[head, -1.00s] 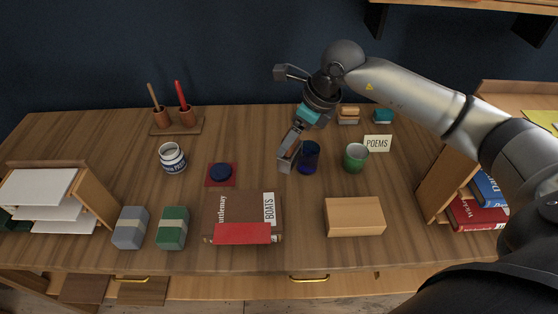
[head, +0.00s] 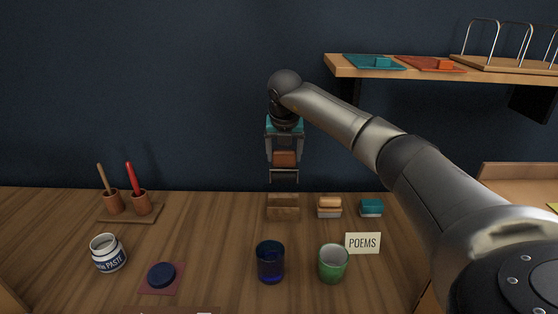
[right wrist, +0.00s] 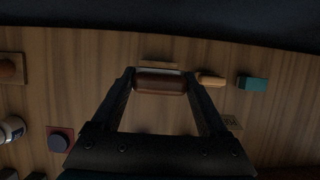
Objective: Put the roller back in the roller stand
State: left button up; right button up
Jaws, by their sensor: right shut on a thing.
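My right gripper (head: 284,172) is shut on a brown roller (head: 284,159), above the back of the desk. In the right wrist view the roller (right wrist: 160,84) lies crosswise between the two fingers. A low wooden block that looks like the roller stand (head: 283,207) sits on the desk below the gripper, with a visible gap between. In the right wrist view only a strip of the stand (right wrist: 160,64) shows past the roller; the rest is hidden. My left gripper is not in view.
Right of the stand are a tan-topped block (head: 329,207) and a teal block (head: 371,208). In front stand a blue cup (head: 270,262), a green cup (head: 333,264) and a POEMS card (head: 363,243). A wall shelf (head: 440,72) is at upper right.

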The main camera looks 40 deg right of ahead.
aim_at(284, 165)
jog(key=shift+a+f+b, duration=0.1)
jog(key=shift+f+b, duration=0.35)
jog(key=shift+f, duration=0.1)
notch_tip(284, 165, down, 4)
jog(key=b, duration=0.3)
jog(key=shift+f+b, duration=0.1)
jog(key=shift+b, duration=0.25)
jog(key=shift+f+b, duration=1.05)
jog(key=shift+f, duration=1.55)
pick_arm(q)
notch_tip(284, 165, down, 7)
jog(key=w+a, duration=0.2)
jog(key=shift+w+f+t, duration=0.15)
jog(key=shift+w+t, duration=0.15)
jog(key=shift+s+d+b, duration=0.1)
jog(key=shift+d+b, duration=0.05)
jog(key=shift+b, duration=0.15)
pick_arm(e)
jog(key=shift+f, duration=0.15)
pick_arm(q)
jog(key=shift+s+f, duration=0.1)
pick_arm(e)
jog(key=shift+f, duration=0.1)
